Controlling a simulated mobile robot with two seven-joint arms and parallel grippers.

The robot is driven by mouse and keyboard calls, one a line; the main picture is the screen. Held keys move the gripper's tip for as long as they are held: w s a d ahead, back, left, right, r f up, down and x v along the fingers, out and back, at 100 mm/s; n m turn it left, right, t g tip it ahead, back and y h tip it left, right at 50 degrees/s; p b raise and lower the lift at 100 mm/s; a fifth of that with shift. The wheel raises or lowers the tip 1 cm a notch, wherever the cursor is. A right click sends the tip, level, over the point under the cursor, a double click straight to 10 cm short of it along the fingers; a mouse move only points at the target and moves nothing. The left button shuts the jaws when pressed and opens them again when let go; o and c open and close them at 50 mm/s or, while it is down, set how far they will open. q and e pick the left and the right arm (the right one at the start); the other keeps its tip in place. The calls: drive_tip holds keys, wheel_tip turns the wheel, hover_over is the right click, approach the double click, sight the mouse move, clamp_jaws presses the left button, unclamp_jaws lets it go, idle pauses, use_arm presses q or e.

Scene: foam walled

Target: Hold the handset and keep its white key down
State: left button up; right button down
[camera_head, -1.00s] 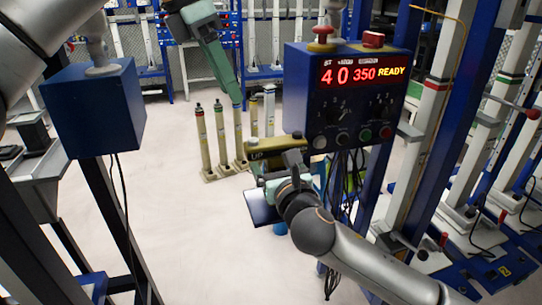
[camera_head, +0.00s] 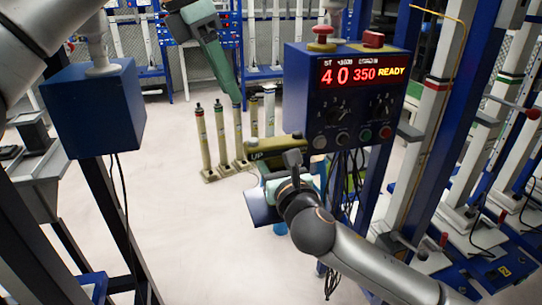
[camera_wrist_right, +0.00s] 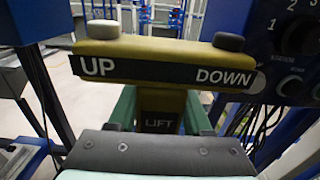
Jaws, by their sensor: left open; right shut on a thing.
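The olive-yellow handset (camera_head: 272,146) is T-shaped, with UP and DOWN on its crossbar and LIFT on its stem (camera_wrist_right: 160,108). In the right wrist view its white key (camera_wrist_right: 103,29) stands raised at the UP end, with nothing touching it. A dark key (camera_wrist_right: 229,41) sits at the DOWN end. My right gripper (camera_head: 284,170) is shut on the handset's stem, its green fingers (camera_wrist_right: 160,122) on either side. My left gripper (camera_head: 236,98) is open and points downward, up and left of the handset and apart from it. Its jaw gap is hard to see.
A blue control box (camera_head: 345,100) reading "40 350 READY" stands right beside the handset. A blue box (camera_head: 95,108) on a dark frame is at the left. Several slim posts (camera_head: 220,135) stand behind. The pale floor (camera_head: 180,225) in the middle is clear.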

use_arm(q)
clamp_jaws()
idle(1.4)
